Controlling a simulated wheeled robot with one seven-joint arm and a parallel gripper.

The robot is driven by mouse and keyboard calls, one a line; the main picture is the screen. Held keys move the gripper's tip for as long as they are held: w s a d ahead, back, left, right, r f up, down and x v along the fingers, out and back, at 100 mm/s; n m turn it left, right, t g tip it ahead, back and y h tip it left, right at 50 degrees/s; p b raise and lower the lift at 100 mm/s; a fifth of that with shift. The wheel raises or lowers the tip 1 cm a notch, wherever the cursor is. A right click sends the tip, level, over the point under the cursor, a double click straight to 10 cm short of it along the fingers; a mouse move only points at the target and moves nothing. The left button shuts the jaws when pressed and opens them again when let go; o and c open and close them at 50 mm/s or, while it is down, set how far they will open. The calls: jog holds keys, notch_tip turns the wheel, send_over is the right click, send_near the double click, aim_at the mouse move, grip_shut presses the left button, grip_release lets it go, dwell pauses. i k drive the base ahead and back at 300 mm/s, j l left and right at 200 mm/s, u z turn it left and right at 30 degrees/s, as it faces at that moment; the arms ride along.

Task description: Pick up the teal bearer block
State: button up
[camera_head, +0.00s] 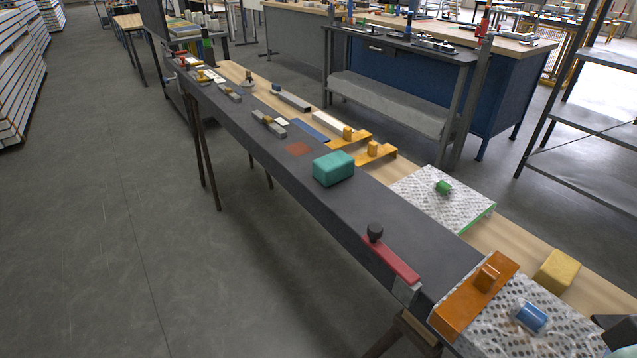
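The teal bearer block (333,169) is a rounded box. It rests on the long dark grey bench top (345,212), near the middle of the picture and close to the seam with the pale wood strip. Nothing touches it, and its top and near sides are in plain sight. My gripper cannot be made out in this view. A dark and pale shape is cut off at the lower right corner, and I cannot tell what it is.
A red bar clamp with a black knob (393,255) lies nearer on the bench. An orange block (474,296), a yellow block (556,271) and a patterned plate with a green knob (440,198) are to the right. Orange brackets (372,153) sit behind the teal block.

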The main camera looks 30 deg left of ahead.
aim_at(332, 169)
jog(key=k+z, duration=0.1)
jog(key=z, duration=0.25)
jog(key=k+z, duration=0.1)
jog(key=z, duration=0.25)
jog(key=k+z, duration=0.1)
jog(key=z, duration=0.25)
jog(key=j, duration=0.65)
jog(key=k+j+z, duration=0.1)
jog(key=j, duration=0.55)
jog(key=k+j, duration=0.1)
jog(key=j, duration=1.15)
jog(key=k+j+z, duration=0.1)
jog(key=j, duration=0.55)
jog(key=k+j, duration=0.15)
jog(key=j, duration=0.5)
